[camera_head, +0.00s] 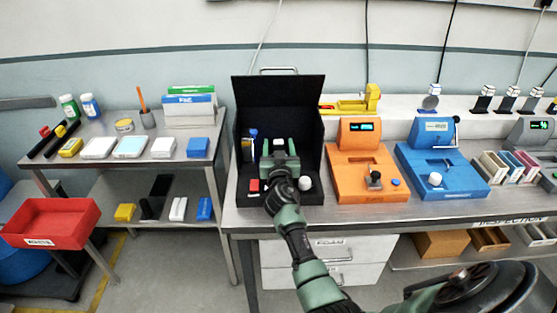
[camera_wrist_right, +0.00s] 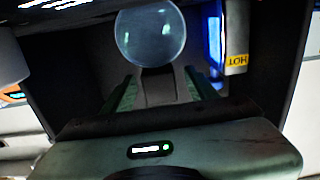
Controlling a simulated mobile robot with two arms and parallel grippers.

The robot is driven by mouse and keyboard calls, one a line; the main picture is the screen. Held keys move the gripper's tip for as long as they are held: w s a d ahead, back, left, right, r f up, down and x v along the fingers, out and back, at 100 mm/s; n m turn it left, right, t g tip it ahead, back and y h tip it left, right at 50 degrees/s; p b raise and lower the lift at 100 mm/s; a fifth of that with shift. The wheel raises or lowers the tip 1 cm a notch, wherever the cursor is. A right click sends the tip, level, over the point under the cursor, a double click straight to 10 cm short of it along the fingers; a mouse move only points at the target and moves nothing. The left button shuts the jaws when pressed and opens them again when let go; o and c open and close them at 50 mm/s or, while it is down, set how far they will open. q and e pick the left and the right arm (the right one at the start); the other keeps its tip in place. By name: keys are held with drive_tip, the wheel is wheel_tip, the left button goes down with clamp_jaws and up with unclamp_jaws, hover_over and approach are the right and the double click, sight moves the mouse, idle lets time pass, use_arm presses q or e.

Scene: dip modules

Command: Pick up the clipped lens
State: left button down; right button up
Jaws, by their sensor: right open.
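The lens (camera_wrist_right: 150,38) is a clear round disc in the right wrist view, with a dark clip-like piece at its edge. It lies just beyond the fingertips of my right gripper (camera_wrist_right: 160,88), roughly in line with the gap between them. In the head view my right gripper (camera_head: 279,158) is inside the open black box (camera_head: 312,140), and I cannot make out the lens there. My left gripper is not in view.
Orange (camera_head: 350,180) and blue (camera_head: 460,182) stations stand to the right. The box walls enclose the gripper.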

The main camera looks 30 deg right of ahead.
clamp_jaws()
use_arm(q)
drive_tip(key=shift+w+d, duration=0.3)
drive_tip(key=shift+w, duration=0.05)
use_arm(e)
drive_tip(key=shift+r, duration=0.1)
